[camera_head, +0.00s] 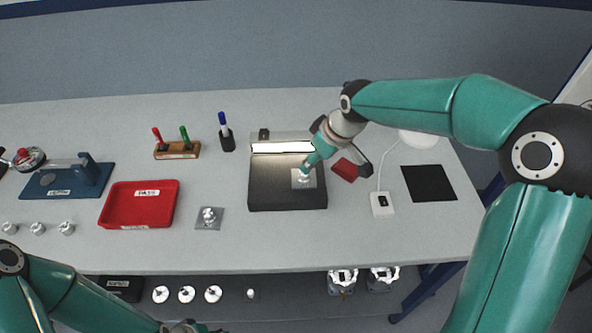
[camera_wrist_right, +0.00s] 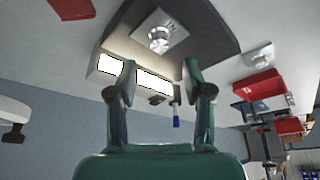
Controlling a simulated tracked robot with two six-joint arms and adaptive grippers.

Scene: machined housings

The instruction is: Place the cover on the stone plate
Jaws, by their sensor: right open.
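The stone plate (camera_head: 262,196) is a dark slab in the middle of the table. A small metal cover with a knob (camera_head: 303,178) sits on a pale square on its right part. It also shows in the right wrist view (camera_wrist_right: 158,38), beside the letters "IN". My right gripper (camera_head: 306,167) is close above this cover. In the wrist view its two fingers (camera_wrist_right: 159,68) are apart with nothing between them, and the cover lies beyond the tips. A similar metal part (camera_head: 209,214) stands on a grey square left of the plate. My left arm is at the bottom left; its fingers are hidden.
A lit lamp bar (camera_head: 283,147) stands at the plate's back edge. A red tray (camera_head: 138,204), a pen block (camera_head: 177,150) and a blue fixture (camera_head: 67,181) are to the left. A red block (camera_head: 345,170), a white switch box (camera_head: 382,204) and a black mat (camera_head: 429,183) are to the right.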

